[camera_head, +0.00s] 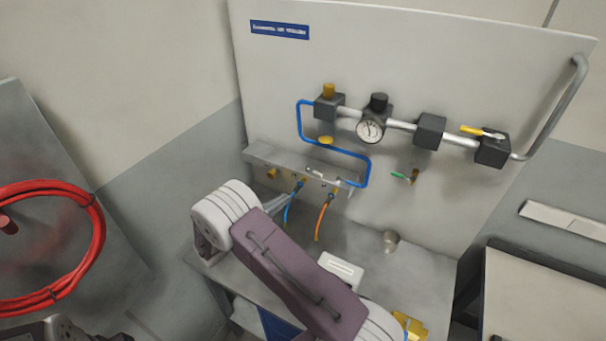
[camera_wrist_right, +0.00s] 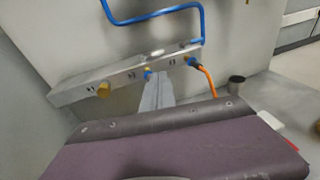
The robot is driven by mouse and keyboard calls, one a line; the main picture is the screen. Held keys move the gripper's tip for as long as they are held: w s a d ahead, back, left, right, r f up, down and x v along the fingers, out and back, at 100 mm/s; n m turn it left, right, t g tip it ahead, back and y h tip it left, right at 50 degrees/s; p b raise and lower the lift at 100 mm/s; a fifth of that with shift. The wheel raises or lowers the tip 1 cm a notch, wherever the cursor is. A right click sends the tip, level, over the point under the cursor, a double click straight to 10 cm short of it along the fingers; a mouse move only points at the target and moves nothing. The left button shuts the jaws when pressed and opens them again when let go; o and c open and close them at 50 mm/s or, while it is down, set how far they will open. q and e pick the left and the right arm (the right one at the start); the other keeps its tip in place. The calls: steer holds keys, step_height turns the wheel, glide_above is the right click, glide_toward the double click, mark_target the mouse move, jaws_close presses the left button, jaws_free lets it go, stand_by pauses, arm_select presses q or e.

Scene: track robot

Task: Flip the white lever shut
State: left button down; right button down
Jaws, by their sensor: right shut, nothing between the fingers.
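The white lever (camera_head: 315,172) is a small pale handle on the grey manifold block (camera_head: 262,156) on the panel. It lies roughly along the block in the head view. In the right wrist view the white lever (camera_wrist_right: 157,52) shows at the block's top edge. My right gripper (camera_head: 293,186) is shut and empty, its grey fingers pointing at the block, just below and left of the lever. In the right wrist view the right gripper (camera_wrist_right: 159,77) overlaps the block's front. I cannot tell whether it touches. My left gripper is not in view.
A blue tube (camera_head: 301,125) bends above the block, and an orange hose (camera_head: 323,218) hangs below it. A gauge (camera_head: 370,130), a yellow lever (camera_head: 472,130) and a green lever (camera_head: 400,176) are on the panel. A metal cup (camera_head: 390,241) stands on the bench.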

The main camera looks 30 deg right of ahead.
mark_target(319, 175)
steer(key=p+x, duration=0.2)
steer(key=x, duration=0.2)
steer(key=p+x, duration=0.2)
steer(key=x, duration=0.3)
steer(key=r+p+x, duration=0.1)
steer(key=p+x, duration=0.1)
steer(key=x, duration=0.2)
steer(key=shift+w+d+p, duration=0.15)
steer(key=shift+d+p, duration=0.2)
steer(key=shift+d, duration=0.1)
steer(key=d+b, duration=0.1)
steer(key=b, duration=0.2)
steer(key=shift+d+f, duration=0.15)
steer(key=shift+d, duration=0.25)
steer(key=shift+r, duration=0.3)
